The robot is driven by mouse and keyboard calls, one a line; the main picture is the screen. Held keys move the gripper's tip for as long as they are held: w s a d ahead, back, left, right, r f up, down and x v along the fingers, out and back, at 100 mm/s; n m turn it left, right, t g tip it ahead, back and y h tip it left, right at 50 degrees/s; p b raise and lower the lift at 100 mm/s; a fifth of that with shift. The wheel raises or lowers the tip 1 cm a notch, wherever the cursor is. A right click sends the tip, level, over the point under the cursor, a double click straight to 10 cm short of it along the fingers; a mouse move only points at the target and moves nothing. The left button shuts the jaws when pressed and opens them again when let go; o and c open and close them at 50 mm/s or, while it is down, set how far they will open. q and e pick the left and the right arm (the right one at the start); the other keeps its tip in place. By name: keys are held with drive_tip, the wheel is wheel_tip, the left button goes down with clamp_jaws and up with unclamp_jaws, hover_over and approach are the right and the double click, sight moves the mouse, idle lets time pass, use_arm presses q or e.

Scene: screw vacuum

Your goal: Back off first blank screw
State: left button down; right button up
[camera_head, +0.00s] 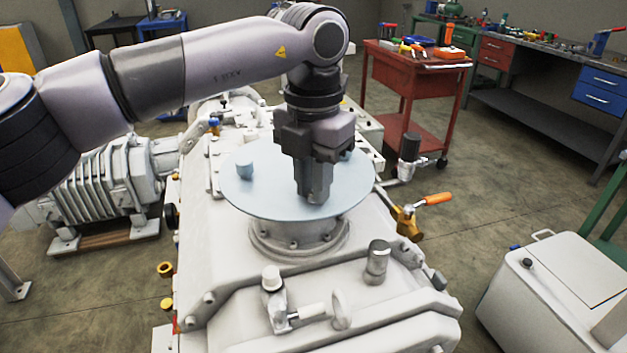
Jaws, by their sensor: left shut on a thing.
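The light blue round plate (270,197) lies on the flanged neck (298,240) on top of the vacuum machine. My left gripper (314,196) points straight down over the right part of the plate, its fingers closed together close to the plate's surface. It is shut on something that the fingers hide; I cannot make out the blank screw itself. A small blue knob (244,168) stands upright on the plate's left part, apart from my gripper. My right gripper does not show.
An orange-handled valve (428,200) sticks out right of the plate. A red tool cart (408,80) and workbench stand behind. A pale cabinet (560,290) is at lower right.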

use_arm(q)
drive_tip(key=shift+f+n, duration=0.15)
drive_tip(key=shift+n, duration=0.15)
drive_tip(key=c, duration=1)
unclamp_jaws()
drive_tip(key=shift+r, duration=3.65)
